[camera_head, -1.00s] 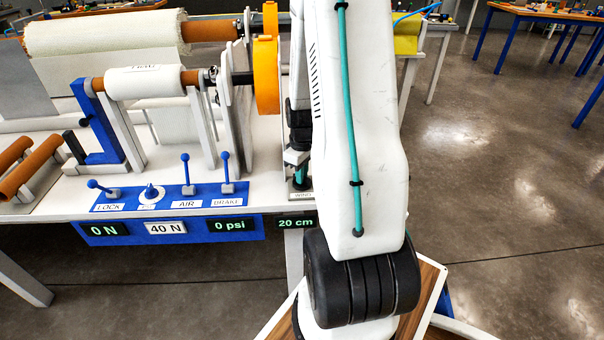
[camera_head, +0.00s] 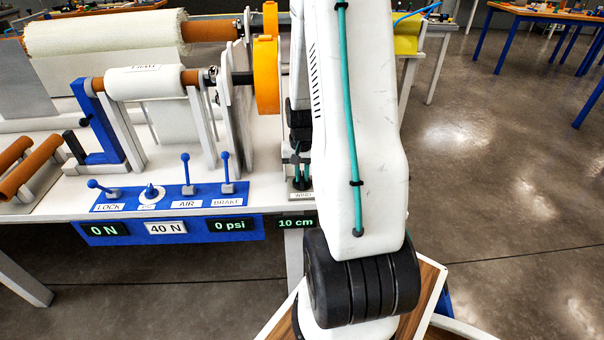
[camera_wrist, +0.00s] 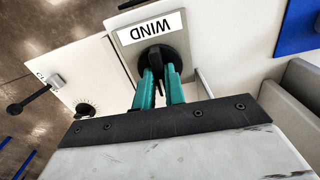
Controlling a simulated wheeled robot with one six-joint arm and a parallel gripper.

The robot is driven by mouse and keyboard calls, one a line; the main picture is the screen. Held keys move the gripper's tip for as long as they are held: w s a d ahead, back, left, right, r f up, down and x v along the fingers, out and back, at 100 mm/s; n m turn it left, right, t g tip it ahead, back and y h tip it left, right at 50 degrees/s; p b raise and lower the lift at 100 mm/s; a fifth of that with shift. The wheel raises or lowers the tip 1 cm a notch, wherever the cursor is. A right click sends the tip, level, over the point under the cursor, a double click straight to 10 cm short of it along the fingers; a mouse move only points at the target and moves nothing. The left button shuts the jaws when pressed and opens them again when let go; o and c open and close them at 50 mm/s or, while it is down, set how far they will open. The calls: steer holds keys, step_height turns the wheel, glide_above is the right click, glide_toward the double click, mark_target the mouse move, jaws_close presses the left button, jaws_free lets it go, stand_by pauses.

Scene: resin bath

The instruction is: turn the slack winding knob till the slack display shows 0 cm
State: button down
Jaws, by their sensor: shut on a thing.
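The slack winding knob (camera_wrist: 157,58) is black and sits on a grey plate labelled WIND (camera_wrist: 150,28) in the wrist view. My gripper (camera_wrist: 160,80) has its green fingers shut on the knob. In the head view my gripper (camera_head: 300,178) shows partly beside my arm, over the table's right end, and the knob itself is hidden there. The slack display (camera_head: 296,223) hangs at the table's front edge and reads 10 cm.
A blue panel (camera_head: 130,204) carries levers labelled LOCK, AIR and BRAKE and a dial. Displays below read 0 N, 40 N and 0 psi. Fabric rolls (camera_head: 145,82) and an orange disc (camera_head: 266,75) stand behind. A black lever (camera_wrist: 35,98) shows in the wrist view.

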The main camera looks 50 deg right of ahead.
mark_target(302, 176)
steer(key=m, duration=0.5)
steer(key=shift+w+m, duration=0.1)
steer(key=shift+m, duration=0.2)
steer(key=shift+r+m, duration=0.1)
steer(key=shift+m, duration=2.1)
steer(key=c, duration=1.5)
jaws_free()
steer(key=shift+o, duration=0.2)
step_height(302, 176, up, 8)
steer(key=shift+f, duration=0.1)
